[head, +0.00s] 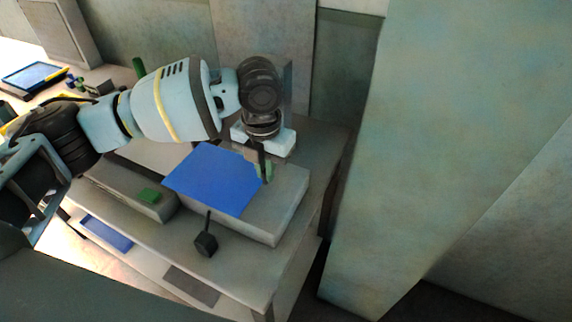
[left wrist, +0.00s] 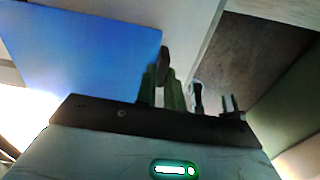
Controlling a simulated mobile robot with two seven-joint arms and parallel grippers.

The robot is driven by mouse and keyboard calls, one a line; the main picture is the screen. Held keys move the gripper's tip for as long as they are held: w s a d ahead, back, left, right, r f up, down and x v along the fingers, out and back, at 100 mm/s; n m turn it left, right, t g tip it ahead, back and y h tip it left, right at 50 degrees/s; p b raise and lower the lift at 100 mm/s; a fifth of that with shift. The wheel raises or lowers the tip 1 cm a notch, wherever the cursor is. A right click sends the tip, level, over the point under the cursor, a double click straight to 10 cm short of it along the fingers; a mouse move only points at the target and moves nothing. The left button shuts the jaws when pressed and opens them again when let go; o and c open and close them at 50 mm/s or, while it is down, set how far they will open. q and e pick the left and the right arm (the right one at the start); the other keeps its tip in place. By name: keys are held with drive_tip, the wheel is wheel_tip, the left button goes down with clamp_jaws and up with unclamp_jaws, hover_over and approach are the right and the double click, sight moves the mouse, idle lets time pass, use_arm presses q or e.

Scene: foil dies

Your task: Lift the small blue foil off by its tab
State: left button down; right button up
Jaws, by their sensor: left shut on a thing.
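A flat blue foil (head: 215,180) shows over the top of a pale grey die block (head: 285,205) on the table. In the left wrist view the blue foil (left wrist: 80,45) fills the upper left. My left gripper (head: 264,172) reaches down at the foil's right corner. In the left wrist view its green-padded fingers (left wrist: 162,85) are closed around a dark, narrow tab (left wrist: 165,62) beside the foil's edge. I cannot tell whether the foil rests on the block or is slightly raised. My right gripper is not in view.
A dark block with a thin upright handle (head: 206,243) stands in front of the die. A small green piece (head: 150,196) lies on a grey block at left. Another blue sheet (head: 106,234) lies lower down. A large pale panel (head: 440,130) rises at right.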

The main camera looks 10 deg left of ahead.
sight(220, 194)
use_arm(q)
drive_tip(key=s+a, duration=0.4)
drive_tip(key=a, duration=0.1)
drive_tip(key=s+a+r, duration=0.1)
drive_tip(key=a, duration=0.2)
drive_tip(key=shift+s+a, duration=0.1)
drive_tip(key=shift+s, duration=0.3)
